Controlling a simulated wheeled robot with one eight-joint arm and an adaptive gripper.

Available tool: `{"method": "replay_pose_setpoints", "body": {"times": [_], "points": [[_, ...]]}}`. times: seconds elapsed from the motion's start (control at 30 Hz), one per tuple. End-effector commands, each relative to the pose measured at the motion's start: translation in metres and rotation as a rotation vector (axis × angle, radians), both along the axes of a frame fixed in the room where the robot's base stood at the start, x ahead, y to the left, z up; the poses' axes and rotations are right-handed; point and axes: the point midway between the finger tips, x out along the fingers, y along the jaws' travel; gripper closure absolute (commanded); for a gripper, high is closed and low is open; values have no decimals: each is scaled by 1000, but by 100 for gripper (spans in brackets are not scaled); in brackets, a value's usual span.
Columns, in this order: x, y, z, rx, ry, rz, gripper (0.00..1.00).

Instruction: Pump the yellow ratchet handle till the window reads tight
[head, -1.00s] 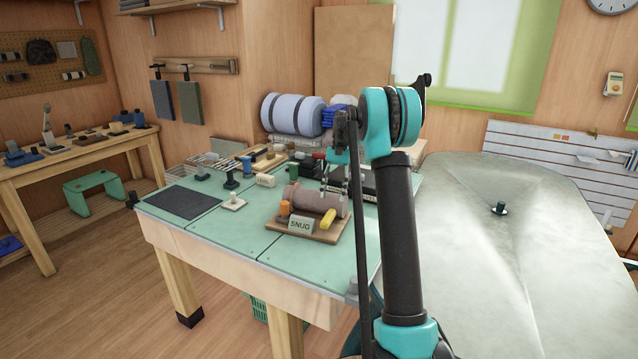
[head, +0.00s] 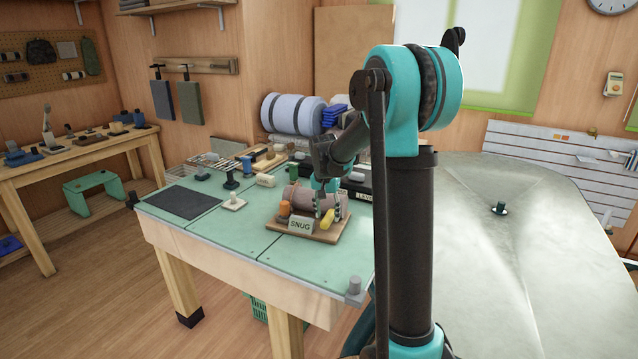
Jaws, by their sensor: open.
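The yellow ratchet handle (head: 328,219) sits at the right front of a small wooden board on the green-topped bench. The window sign (head: 300,225) in front reads SNUG. A brown roll (head: 296,197) lies behind it on the board, and an orange part (head: 284,209) stands at the left. My gripper (head: 325,205) is open, pointing down at the right end of the roll, just above and behind the yellow handle. Its fingers look close to the handle, but whether they touch it I cannot tell.
The green bench top (head: 262,215) is clear at the front and left of the board. A dark mat (head: 180,202) lies at the left. Several small tools and blocks stand behind.

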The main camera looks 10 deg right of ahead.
Motion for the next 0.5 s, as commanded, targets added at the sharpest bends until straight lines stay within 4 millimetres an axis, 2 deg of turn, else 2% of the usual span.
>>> {"method": "replay_pose_setpoints", "body": {"times": [0.27,0.5], "points": [[-10,7,-15,-103,-189,4,53],[-19,11,11,-107,-196,0,53]]}}
